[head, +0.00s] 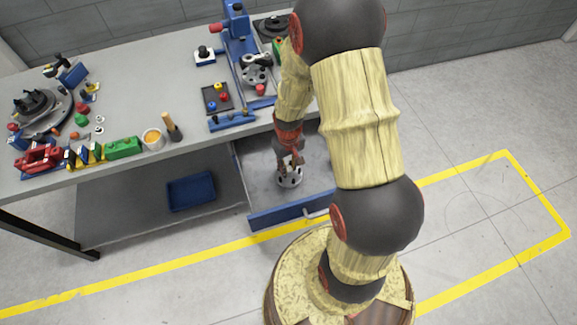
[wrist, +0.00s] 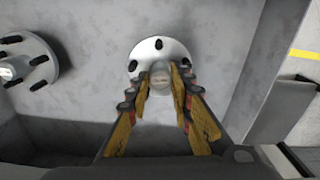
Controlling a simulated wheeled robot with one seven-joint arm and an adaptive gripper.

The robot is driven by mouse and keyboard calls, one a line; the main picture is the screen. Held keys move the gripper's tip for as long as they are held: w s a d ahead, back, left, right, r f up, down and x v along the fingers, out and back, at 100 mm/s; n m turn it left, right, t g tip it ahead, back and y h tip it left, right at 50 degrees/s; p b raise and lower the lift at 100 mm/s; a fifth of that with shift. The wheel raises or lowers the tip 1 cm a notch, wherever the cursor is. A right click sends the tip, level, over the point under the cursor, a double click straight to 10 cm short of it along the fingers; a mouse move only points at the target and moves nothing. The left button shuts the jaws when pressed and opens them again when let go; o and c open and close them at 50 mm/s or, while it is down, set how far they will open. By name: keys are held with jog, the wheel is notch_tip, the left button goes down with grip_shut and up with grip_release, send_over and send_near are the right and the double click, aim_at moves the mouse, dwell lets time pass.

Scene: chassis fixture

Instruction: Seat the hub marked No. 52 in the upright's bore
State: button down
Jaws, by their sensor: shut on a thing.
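My gripper (head: 289,163) reaches down into an open drawer. In the wrist view my gripper (wrist: 161,80) has its orange-and-black fingers shut on the central boss of a pale round hub (wrist: 150,50) with dark holes around its flange. This hub (head: 290,180) also shows in the head view, upright and low in the drawer. I cannot tell whether it touches the drawer floor. A second similar hub (wrist: 28,62) lies at the left in the wrist view. No number is readable on either hub. A blue upright fixture (head: 238,40) stands on the bench; its bore cannot be made out.
The drawer (head: 290,215) has a blue front and grey walls close around my gripper. The grey bench (head: 140,80) above carries a dark tray (head: 217,98), a blue rail (head: 232,121), a cup (head: 153,139) and several coloured fixtures. A blue bin (head: 191,191) sits on the lower shelf.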

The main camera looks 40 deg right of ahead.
jog(key=shift+r+p, duration=0.55)
jog(key=shift+r, duration=0.3)
jog(key=shift+r+p, duration=1.2)
jog(key=shift+r, duration=0.3)
